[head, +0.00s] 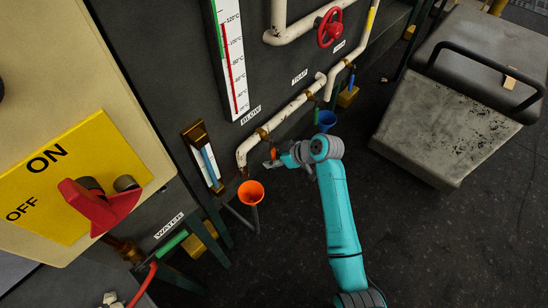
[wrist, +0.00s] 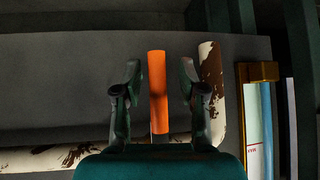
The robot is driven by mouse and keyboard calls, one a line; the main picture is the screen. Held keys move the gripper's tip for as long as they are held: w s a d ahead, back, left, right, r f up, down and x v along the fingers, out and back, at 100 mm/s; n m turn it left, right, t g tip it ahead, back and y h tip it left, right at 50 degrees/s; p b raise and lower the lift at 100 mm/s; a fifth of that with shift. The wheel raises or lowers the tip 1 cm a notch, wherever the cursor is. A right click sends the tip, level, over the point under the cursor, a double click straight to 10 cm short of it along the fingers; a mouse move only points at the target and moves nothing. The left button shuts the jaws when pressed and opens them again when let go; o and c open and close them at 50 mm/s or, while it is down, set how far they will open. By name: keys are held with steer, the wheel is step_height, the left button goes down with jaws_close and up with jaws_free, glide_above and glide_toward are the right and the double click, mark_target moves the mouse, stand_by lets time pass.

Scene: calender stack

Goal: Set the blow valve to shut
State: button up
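The orange lever (wrist: 158,92), which appears to be the blow valve's handle, stands upright in the wrist view. It lies between the two fingers of my gripper (wrist: 157,95), with a gap on each side. My gripper is open and does not visibly touch it. In the head view a small piece of the orange lever (head: 274,153) shows at my gripper (head: 270,163), beside the white pipe and below the BLOW label (head: 251,115). The valve body is mostly hidden by my gripper.
A rusty white pipe (wrist: 212,90) runs close by the right finger. A brass-ended gauge glass (wrist: 258,110) stands further right. An orange funnel (head: 250,192) sits just below my gripper, and a blue funnel (head: 326,120) to the right.

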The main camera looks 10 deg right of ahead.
steer(key=v, duration=1.2)
stand_by(0.5)
steer(key=s+a+f+m+t+h, duration=0.15)
steer(key=s+f+m, duration=0.35)
steer(key=s, duration=0.5)
steer(key=s+f+m+t+h, duration=0.2)
steer(key=s+f+t+h, duration=0.1)
steer(key=s+f, duration=0.55)
steer(key=s+r+m+t+h, duration=0.1)
steer(key=s+r+t, duration=0.1)
steer(key=s+r, duration=0.7)
steer(key=s+d+r+m+t+h, duration=0.1)
steer(key=s+r+t, duration=0.1)
steer(key=s+r, duration=0.6)
steer(key=f+v, duration=0.1)
steer(key=v, duration=0.6)
steer(key=shift+s+d+f, duration=0.15)
steer(key=shift+s+d, duration=0.05)
steer(key=shift+s, duration=0.35)
